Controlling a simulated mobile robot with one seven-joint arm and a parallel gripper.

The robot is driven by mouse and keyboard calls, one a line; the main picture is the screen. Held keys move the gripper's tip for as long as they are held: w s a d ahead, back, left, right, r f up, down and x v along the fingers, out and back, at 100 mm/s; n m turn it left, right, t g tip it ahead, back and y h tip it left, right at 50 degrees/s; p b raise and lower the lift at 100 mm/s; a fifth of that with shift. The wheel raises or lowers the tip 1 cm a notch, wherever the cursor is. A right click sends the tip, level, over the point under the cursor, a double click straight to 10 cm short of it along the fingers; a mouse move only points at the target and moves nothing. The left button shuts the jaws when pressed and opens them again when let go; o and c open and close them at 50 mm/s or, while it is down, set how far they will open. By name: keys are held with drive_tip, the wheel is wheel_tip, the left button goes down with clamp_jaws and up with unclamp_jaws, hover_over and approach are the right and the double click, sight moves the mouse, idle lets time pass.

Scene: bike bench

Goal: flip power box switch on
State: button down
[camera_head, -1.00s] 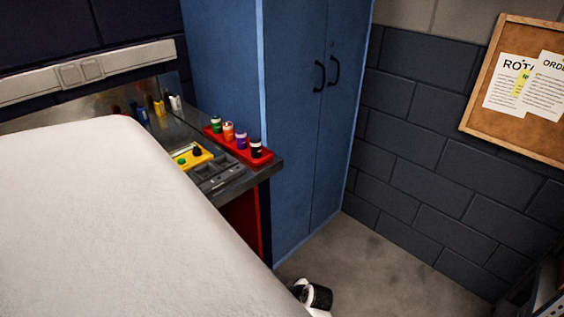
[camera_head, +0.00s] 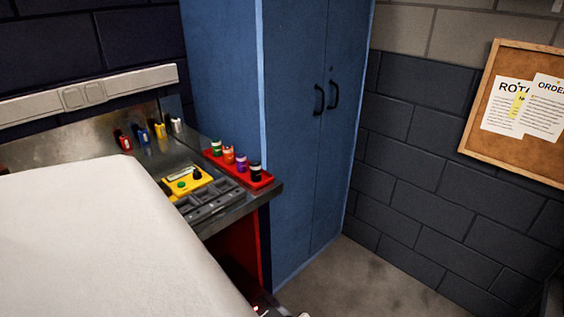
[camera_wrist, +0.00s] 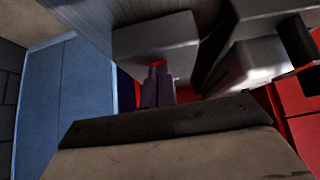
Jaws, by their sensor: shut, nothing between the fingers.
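No switch I can name for certain as the power box switch shows. A yellow box (camera_head: 187,184) with a green button and a dark knob lies on the bench. A pale wall strip (camera_head: 55,104) carries two square plates. In the wrist view my gripper (camera_wrist: 158,68) has its two dark fingers together and empty. They point at a grey box-like block (camera_wrist: 150,45) with a small red patch at the fingertips. I cannot tell whether they touch it, or whether this block is the power box. My gripper is not clear in the head view.
The metal bench (camera_head: 235,203) bears a red tray (camera_head: 262,183) of several small bottles. A blue cabinet (camera_head: 295,130) stands beside it; it also shows in the wrist view (camera_wrist: 65,100). Red panels (camera_wrist: 305,140) are at the right there. The floor (camera_head: 370,280) ahead is clear.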

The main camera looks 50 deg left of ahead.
drive_tip(key=shift+r, duration=0.1)
drive_tip(key=shift+r+p, duration=0.7)
drive_tip(key=shift+r, duration=0.05)
